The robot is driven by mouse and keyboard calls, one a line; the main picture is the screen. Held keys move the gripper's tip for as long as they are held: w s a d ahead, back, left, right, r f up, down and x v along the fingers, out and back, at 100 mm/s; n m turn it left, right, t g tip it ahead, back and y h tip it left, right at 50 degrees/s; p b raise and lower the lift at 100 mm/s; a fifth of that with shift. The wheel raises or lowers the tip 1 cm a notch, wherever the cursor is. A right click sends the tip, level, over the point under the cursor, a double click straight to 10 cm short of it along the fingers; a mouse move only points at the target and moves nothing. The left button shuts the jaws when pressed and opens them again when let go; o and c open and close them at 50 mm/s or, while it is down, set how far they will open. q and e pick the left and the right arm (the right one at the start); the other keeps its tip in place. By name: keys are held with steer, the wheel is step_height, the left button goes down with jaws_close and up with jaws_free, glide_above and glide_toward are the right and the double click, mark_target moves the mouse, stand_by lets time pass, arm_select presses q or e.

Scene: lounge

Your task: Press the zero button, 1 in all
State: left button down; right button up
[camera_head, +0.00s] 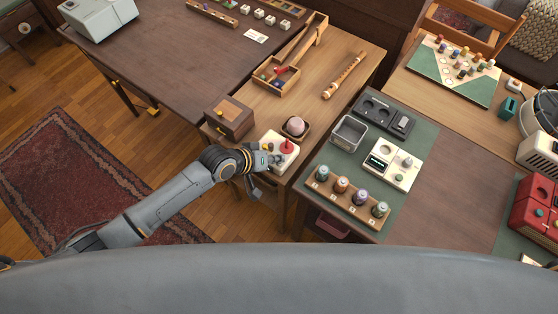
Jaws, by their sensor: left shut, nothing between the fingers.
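A white device (404,183) with a small dark display, a knob-like part and a small greenish button lies on the green mat, right of centre. Any zero marking is too small to read. A second white box (269,138) with a large red button (286,146) stands at the near end of the wooden table. My left gripper (277,161) is shut and empty. It is at the near left part of that white box, just below the red button in the picture. I cannot tell whether it touches the box, and it hides part of it. My right gripper is not in view.
A grey bin (348,133), a black tray (384,115) and a rack of spools (347,205) surround the display device.

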mark_target(277, 164)
arm_select(q)
steer(key=shift+f, duration=0.3)
steer(key=shift+r, duration=0.1)
stand_by(0.4)
steer(key=shift+r+p, duration=0.75)
steer(key=shift+p, duration=0.05)
step_height(277, 164, up, 5)
steer(key=p, duration=0.5)
stand_by(0.6)
